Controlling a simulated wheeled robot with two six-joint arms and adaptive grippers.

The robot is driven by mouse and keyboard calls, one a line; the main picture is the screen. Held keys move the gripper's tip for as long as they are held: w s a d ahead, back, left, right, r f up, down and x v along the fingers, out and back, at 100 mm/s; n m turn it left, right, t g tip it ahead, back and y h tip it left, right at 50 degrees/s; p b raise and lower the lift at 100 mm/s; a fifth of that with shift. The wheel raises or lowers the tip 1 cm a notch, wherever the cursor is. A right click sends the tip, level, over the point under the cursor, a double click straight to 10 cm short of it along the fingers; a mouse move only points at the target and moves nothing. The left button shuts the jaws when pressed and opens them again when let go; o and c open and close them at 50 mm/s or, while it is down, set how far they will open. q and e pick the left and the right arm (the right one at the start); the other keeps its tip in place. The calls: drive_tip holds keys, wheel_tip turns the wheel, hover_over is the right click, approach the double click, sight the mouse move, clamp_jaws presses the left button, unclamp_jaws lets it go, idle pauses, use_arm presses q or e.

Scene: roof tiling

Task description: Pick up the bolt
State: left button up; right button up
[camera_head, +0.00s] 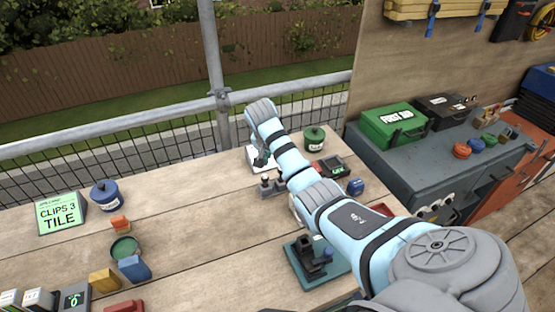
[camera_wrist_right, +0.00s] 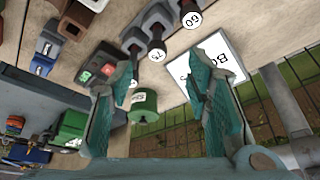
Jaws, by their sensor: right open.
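Bolt-like pieces with dark shafts and round white labels stand in grey blocks in the right wrist view. One is marked 60 (camera_wrist_right: 191,19) and one is marked 75 (camera_wrist_right: 157,54). A third beyond them is partly hidden by a finger. A white card (camera_wrist_right: 232,62) with partly covered lettering lies beside them. My right gripper (camera_wrist_right: 165,78) is open, its teal fingers spread with nothing held. In the head view my right gripper (camera_head: 262,157) is over the white card, and my arm hides part of the grey blocks (camera_head: 267,186). My left gripper is not in view.
A green pot (camera_head: 314,139) and a dark device with a screen (camera_head: 328,167) stand close to my right arm. A blue pot (camera_head: 104,195) and the clips sign (camera_head: 61,214) stand at left. A railing (camera_head: 150,124) runs behind.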

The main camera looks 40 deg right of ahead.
drive_tip(key=f, duration=0.1)
drive_tip(key=d+f, duration=0.1)
drive_tip(key=f, duration=0.1)
drive_tip(key=shift+s+d, duration=0.1)
drive_tip(key=shift+d, duration=0.2)
drive_tip(key=x, duration=0.2)
drive_tip(key=b+x, duration=0.2)
drive_tip(key=x, duration=0.1)
drive_tip(key=shift+w+a+f, duration=0.15)
drive_tip(key=shift+w+f, duration=0.25)
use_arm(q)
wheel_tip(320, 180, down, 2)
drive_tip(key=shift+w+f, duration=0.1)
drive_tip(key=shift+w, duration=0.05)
use_arm(e)
drive_tip(key=shift+s+r, duration=0.1)
drive_tip(key=shift+c, duration=1.1)
clamp_jaws()
